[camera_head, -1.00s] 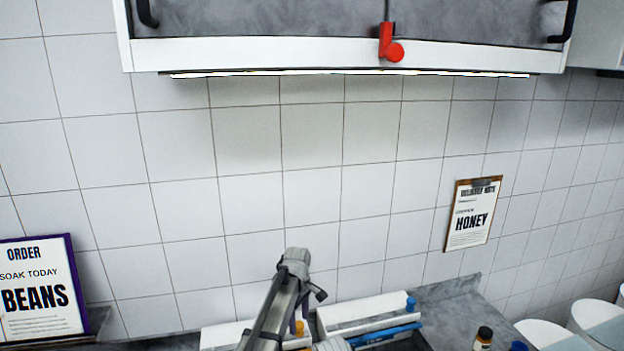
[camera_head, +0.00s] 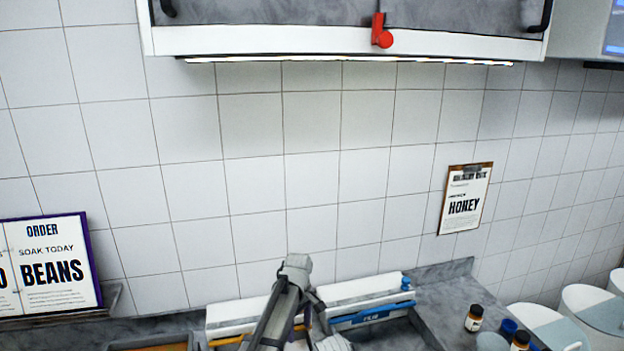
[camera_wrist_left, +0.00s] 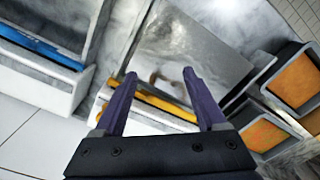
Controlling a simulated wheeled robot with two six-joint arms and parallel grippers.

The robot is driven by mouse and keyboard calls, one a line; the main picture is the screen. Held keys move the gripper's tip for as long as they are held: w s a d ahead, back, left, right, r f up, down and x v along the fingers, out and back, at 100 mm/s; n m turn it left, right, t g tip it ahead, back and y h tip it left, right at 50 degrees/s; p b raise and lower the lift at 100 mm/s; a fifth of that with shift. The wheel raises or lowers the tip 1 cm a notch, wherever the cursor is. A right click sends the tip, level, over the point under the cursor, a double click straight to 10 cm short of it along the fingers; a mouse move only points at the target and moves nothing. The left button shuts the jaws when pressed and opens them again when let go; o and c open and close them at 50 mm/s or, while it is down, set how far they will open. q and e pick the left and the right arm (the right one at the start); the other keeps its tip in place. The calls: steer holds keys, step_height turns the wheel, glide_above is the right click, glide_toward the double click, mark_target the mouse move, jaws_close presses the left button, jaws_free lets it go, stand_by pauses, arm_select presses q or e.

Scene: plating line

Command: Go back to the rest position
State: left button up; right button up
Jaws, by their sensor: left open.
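My left gripper (camera_wrist_left: 160,100) is open in the left wrist view, its two purple fingers apart with nothing between them. Below and beyond the fingers lie a white rack with a yellow item (camera_wrist_left: 165,105) and a grey metal surface. In the head view my left arm rises at the bottom middle, and its fingers are hard to make out there. My right gripper does not show.
Dark bottles (camera_head: 474,318) and white bins (camera_head: 590,306) are at the right. A cabinet (camera_head: 300,42) hangs above. An order sign (camera_head: 52,262) stands left; a honey note (camera_head: 466,198) is on the wall.

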arm_select(q)
steer(key=s+f+m+b, duration=0.4)
steer(key=s+f+b, duration=0.1)
steer(key=s, duration=0.4)
steer(key=s+a+f+m+b, duration=0.1)
steer(key=s+f+m+b, duration=0.3)
steer(key=s, duration=0.5)
steer(key=s+a+f+m+y+b, duration=0.1)
steer(key=s+f+m+b, duration=0.4)
steer(key=s, duration=0.4)
steer(key=shift+a+f+m+b, duration=0.15)
steer(key=shift+f+m+b, duration=0.2)
steer(key=shift+f+m, duration=0.1)
steer(key=shift+s, duration=0.1)
stand_by(0.9)
